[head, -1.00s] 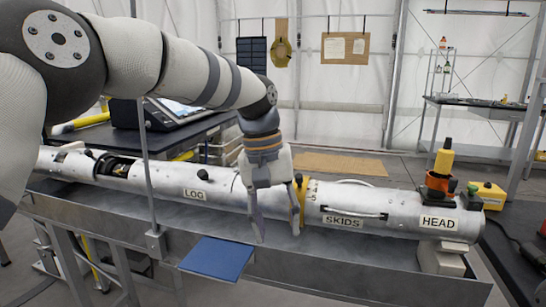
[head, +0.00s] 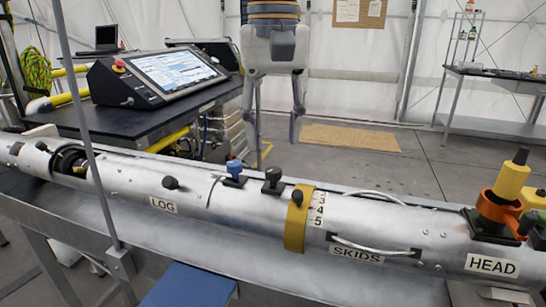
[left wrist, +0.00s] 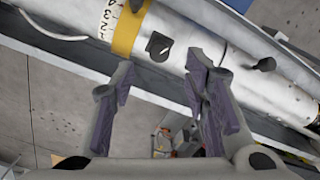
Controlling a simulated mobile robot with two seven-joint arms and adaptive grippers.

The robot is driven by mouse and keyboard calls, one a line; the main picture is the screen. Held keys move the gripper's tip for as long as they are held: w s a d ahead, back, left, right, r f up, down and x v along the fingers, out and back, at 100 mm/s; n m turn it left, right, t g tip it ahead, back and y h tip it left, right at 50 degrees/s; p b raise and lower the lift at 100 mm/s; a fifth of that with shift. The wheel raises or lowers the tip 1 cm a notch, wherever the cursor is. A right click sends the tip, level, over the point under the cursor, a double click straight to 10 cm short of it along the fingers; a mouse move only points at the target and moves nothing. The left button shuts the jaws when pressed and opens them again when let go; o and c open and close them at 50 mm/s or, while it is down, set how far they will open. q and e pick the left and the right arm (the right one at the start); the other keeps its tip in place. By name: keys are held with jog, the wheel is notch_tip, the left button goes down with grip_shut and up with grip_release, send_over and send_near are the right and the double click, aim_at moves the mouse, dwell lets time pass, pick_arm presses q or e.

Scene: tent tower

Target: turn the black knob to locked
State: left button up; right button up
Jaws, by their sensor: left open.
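The black knob (head: 272,178) stands on a square base on top of the silver tube, left of the yellow ring (head: 295,225). In the left wrist view the black knob (left wrist: 158,46) shows a pale line and lies beyond the gap between my fingers. My left gripper (head: 273,130) is open and empty, pointing down, and appears above the knob in the head view. In the left wrist view my left gripper (left wrist: 160,65) has its two fingers spread, with nothing between them. My right gripper is out of view.
A blue knob (head: 235,170) stands close left of the black knob. Another dark round knob (head: 171,183) sits near the LOG label (head: 163,205). A console (head: 155,75) is behind, a thin grey post (head: 85,110) in front. A handle (head: 375,245) lies to the right.

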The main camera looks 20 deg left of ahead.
aim_at(273, 169)
pick_arm(q)
notch_tip(273, 169, down, 6)
jog(key=shift+r, duration=0.1)
grip_shut()
dwell(0.4)
jog(key=m, duration=1.1)
jog(key=shift+m, duration=0.6)
